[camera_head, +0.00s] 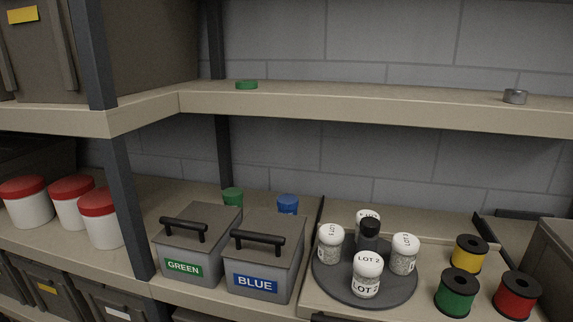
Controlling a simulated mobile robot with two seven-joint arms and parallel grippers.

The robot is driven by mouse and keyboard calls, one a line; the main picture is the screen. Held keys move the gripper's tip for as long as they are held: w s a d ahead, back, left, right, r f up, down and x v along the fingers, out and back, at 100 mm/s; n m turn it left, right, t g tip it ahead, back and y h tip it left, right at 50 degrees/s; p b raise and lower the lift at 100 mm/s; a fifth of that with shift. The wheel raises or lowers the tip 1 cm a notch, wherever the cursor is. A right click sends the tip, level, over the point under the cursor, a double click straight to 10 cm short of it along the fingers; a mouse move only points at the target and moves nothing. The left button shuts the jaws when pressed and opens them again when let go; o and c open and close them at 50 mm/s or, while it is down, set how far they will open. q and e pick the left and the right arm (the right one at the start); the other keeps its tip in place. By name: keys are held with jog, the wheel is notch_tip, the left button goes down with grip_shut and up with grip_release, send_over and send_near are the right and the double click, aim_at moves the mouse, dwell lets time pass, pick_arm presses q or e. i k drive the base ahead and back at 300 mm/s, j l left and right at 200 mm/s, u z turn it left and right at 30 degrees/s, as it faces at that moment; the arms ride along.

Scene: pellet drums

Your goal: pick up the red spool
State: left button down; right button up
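The red spool (517,297) has black end flanges and stands upright on the lower shelf at the far right. The green spool (456,294) stands to its left, and the yellow spool (467,256) stands behind the two. The three spools stand close to one another. Neither of my grippers shows in the head view.
A grey bin (556,262) stands right of the red spool. Lidded GREEN (196,248) and BLUE (262,258) boxes stand further left. An upper shelf (380,106) overhangs behind.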

aim_at(517, 294)
jog(key=z, duration=1.35)
